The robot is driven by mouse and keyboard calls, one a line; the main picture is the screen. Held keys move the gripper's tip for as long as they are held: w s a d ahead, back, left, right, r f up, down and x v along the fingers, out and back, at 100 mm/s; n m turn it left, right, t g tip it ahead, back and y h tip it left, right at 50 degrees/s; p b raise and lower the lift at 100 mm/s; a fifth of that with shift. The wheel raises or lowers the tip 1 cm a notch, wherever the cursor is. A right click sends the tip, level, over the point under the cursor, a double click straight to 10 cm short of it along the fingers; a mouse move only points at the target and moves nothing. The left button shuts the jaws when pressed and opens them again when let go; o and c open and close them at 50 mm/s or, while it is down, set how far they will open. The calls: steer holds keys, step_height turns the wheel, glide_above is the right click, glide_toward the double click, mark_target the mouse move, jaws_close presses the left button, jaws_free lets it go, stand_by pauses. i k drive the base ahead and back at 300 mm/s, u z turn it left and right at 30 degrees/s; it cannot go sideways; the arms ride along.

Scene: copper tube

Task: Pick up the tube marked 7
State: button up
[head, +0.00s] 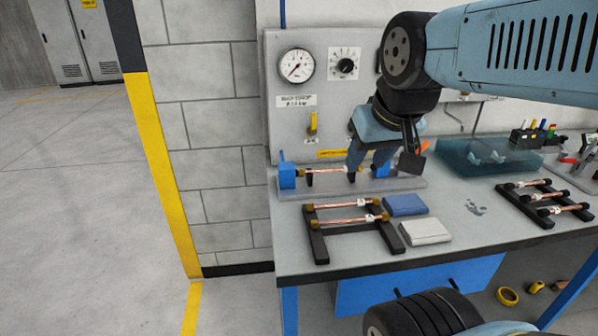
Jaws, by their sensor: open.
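Copper tubes with brass ends and small white tags lie in three places; the numbers are too small to read, so I cannot tell which is marked 7. Two tubes, a rear one (338,206) and a front one (340,222), lie across the dark left rack (319,246). Several more tubes (545,196) lie on the right rack (513,207). One tube (325,170) sits in a test fixture (287,177) with blue end blocks at the back. My gripper (367,168) is open, pointing down in front of the fixture's right part, partly hiding it. Whether it touches anything is unclear.
A blue cloth or pad (405,205) and a white one (425,231) lie right of the left rack. A blue tray (490,158) and tools stand at the back right. A gauge panel (345,98) rises behind the bench.

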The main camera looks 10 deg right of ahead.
mark_target(301, 173)
steer(key=u, duration=1.15)
steer(key=k, duration=1.25)
steer(key=z, duration=1.45)
steer(key=i, duration=1)
